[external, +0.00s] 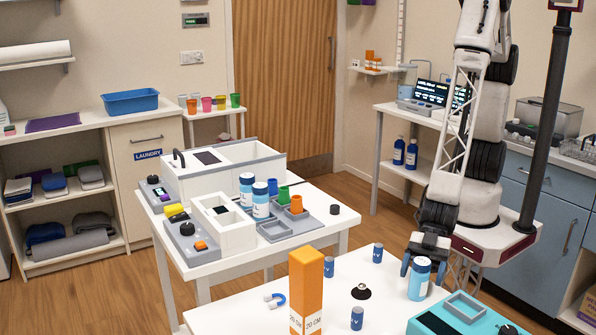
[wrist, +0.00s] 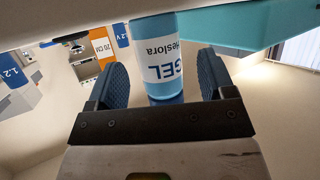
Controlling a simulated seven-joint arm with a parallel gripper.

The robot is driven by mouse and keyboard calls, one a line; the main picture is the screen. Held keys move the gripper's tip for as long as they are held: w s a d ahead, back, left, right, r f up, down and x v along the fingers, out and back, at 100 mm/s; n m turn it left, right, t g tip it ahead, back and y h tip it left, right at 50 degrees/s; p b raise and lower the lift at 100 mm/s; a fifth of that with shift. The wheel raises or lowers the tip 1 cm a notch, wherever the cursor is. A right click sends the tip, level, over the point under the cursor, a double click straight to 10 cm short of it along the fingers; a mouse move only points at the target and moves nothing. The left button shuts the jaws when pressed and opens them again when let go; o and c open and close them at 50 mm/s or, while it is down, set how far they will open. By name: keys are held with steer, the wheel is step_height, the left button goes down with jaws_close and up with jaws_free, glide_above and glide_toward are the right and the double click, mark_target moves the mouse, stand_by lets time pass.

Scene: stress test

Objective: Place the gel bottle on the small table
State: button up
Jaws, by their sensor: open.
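The gel bottle (external: 419,283), light blue with a white label and dark blue cap, stands upright on the near white table (external: 232,316). My gripper (external: 424,262) is over it, pointing down, with its blue fingers around the bottle's top. In the wrist view the bottle (wrist: 160,62) reads "GEL" and sits between the two open fingers; contact cannot be told. A small table (external: 212,113) with several coloured cups stands by the back wall. A middle white table (external: 318,194) also stands there; I cannot tell which is the task's small table.
A tall orange box (external: 306,290), several small blue cylinders and a teal device (external: 462,315) are near the bottle. The middle table holds two similar blue bottles (external: 260,201), an orange cup and white equipment. A dark pole (external: 545,130) stands right of my arm.

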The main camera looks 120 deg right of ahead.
mark_target(421, 268)
steer(key=shift+x, duration=1.5)
steer(key=c, duration=1.1)
steer(key=shift+r, duration=0.2)
steer(key=shift+c, duration=0.2)
steer(key=shift+r, duration=0.8)
steer(key=shift+s+r, duration=0.15)
steer(key=shift+r, duration=0.75)
steer(key=s+d, duration=0.3)
steer(key=s, duration=0.4)
steer(key=s+d+r, duration=0.1)
steer(key=s+d, duration=0.2)
steer(key=s, duration=0.4)
steer(key=shift+s+d, duration=0.2)
steer(key=shift+d, duration=0.05)
steer(key=shift+r, duration=0.1)
